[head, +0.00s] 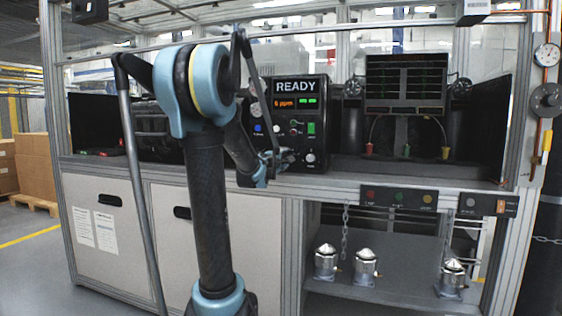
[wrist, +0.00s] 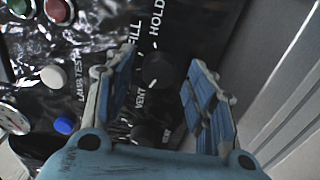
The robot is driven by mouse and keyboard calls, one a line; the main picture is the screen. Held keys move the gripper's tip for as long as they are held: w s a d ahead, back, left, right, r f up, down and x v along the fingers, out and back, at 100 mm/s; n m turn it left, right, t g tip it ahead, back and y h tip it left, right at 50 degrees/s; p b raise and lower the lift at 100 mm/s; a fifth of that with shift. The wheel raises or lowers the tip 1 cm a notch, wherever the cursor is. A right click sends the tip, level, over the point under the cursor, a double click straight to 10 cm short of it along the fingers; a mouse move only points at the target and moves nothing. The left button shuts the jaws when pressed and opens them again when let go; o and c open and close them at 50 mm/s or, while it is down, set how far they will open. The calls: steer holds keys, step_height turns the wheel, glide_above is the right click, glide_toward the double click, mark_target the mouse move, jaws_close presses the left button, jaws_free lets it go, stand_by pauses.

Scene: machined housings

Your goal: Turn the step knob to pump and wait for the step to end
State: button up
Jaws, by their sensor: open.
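The black test panel (head: 298,110) stands on the bench. Its display (head: 294,87) reads READY, with 6 ppm in orange below. In the wrist view a round black knob (wrist: 160,70) sits between and beyond my fingertips, with FILL, HOLD and VENT printed around it. A second dark knob (wrist: 146,133) lies below it, partly hidden by my gripper. I see no PUMP label and cannot tell which knob is the step knob. My gripper (wrist: 160,75) is open and empty, its two blue-padded fingers on either side of the upper knob. In the head view my gripper (head: 280,160) is at the panel's lower front.
A blue button (wrist: 64,125), a white button (wrist: 54,76), a red button (wrist: 58,10) and a green one (wrist: 20,7) sit left of the knobs. Several metal housings (head: 365,265) stand on the lower shelf. A button strip (head: 399,198) runs along the bench edge.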

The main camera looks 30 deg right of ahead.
steer(key=c, duration=1.1)
steer(key=shift+o, duration=0.2)
steer(key=m, duration=0.4)
steer(key=shift+s+a+m, duration=0.1)
steer(key=shift+m, duration=2.2)
steer(key=o, duration=1.1)
steer(key=shift+w+a, duration=0.1)
steer(key=shift+w, duration=0.1)
steer(key=shift+c, duration=0.2)
steer(key=shift+s, duration=0.1)
